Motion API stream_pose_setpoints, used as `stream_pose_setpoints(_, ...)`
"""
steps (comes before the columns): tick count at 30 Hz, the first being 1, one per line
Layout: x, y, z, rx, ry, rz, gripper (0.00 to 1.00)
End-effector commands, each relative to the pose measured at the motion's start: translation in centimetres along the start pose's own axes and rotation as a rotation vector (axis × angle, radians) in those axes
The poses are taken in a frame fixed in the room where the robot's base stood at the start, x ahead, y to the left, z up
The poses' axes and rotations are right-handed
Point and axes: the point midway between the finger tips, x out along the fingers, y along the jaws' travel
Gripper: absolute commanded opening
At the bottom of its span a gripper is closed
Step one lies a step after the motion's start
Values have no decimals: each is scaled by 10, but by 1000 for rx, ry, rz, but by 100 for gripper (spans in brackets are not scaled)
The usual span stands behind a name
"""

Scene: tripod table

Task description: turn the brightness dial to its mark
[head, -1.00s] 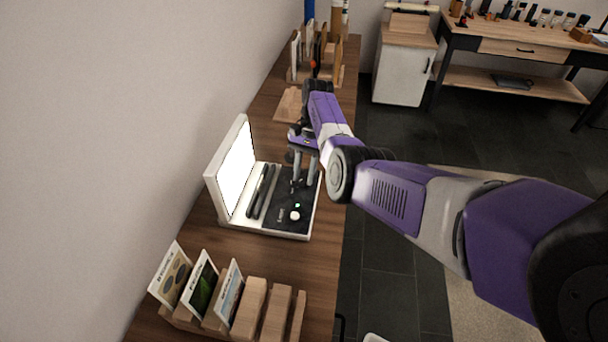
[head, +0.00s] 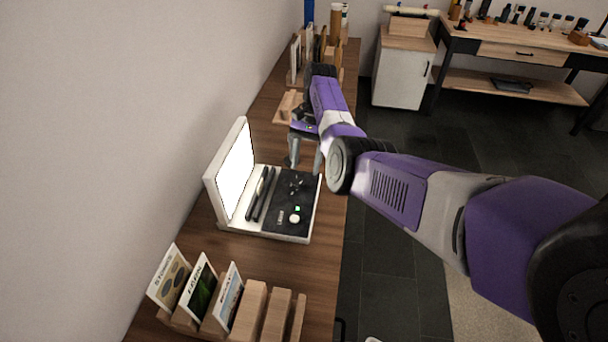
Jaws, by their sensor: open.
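The light box has a bright upright screen (head: 236,172) and a flat base with a black control panel (head: 283,222). A small dark dial (head: 296,184) sits toward the far end of the panel; its pointer and mark are too small to read. A round white knob (head: 295,218) and a lit green indicator (head: 298,208) are at the panel's near end. My gripper (head: 305,166) is open, fingers pointing down, above and just beyond the dark dial. It appears empty and clear of the dial.
Two dark bars (head: 262,192) lie between screen and panel. A wooden rack with cards (head: 228,309) stands at the near end of the table (head: 262,268). A small wooden stand (head: 287,106) and another rack are beyond my gripper. The wall runs along the left.

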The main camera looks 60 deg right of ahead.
Motion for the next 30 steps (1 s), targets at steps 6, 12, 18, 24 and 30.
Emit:
stream_pose_setpoints(6,-28,0,1,0,0,0,51)
stream_pose_setpoints(12,-31,0,0,0,-1,1,51)
stream_pose_setpoints(18,-31,0,0,0,-1,0,51)
stream_pose_setpoints(24,-30,0,0,0,0,0,51)
stream_pose_setpoints(30,-30,0,0,0,-1,0,51)
